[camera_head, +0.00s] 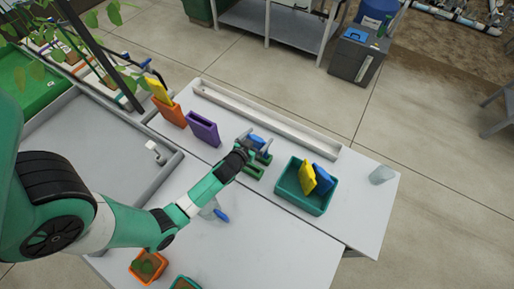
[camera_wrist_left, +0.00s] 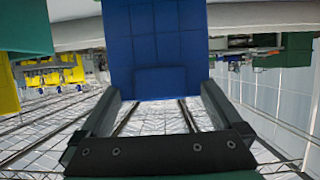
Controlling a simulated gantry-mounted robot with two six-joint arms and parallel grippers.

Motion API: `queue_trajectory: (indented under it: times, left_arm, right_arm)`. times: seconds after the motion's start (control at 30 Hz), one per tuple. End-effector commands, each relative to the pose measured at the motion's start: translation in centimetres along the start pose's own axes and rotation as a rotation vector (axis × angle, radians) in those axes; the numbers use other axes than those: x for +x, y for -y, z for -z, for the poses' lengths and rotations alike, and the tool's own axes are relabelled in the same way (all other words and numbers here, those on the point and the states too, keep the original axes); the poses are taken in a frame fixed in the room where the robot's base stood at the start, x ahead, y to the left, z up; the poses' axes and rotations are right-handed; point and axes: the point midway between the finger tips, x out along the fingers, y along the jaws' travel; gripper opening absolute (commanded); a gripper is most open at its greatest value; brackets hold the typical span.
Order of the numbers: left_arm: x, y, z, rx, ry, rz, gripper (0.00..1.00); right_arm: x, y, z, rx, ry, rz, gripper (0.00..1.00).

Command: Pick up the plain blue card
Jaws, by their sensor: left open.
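My left gripper (camera_head: 262,152) is over the back middle of the white table, its jaws open. A blue card (camera_head: 257,141) stands at its fingers, above a green holder (camera_head: 254,171); the gripper partly hides both. In the left wrist view a blue card (camera_wrist_left: 158,45) fills the space ahead of the open gripper (camera_wrist_left: 160,102), its edge between the two fingers. A faint rectangle shows on its face. Another blue card (camera_head: 323,179) leans beside a yellow card (camera_head: 308,178) in a teal bin (camera_head: 290,190). My right gripper is not in view.
An orange holder (camera_head: 170,113) with a yellow card (camera_head: 159,91) and a purple holder (camera_head: 203,129) stand left. A long white trough (camera_head: 265,118) lies behind. A clear cup (camera_head: 382,175) stands right. A blue-ended tool (camera_head: 220,214) lies below my arm. The front right table is clear.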

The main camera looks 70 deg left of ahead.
Motion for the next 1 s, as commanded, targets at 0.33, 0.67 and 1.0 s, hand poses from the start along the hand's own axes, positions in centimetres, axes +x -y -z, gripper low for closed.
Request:
queue_trajectory:
  times: [0.33, 0.67, 1.0]
  left_arm:
    - [1.9, 0.1, 0.0, 0.000, 0.001, 0.000, 1.00]
    - [1.9, 0.1, 0.0, 0.000, 0.001, 0.000, 0.44]
    - [1.9, 0.1, 0.0, 0.000, 0.001, 0.000, 0.00]
  right_arm:
    - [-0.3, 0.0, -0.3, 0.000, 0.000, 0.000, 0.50]
    - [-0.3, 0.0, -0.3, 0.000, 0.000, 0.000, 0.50]
    - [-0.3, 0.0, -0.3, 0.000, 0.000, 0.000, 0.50]
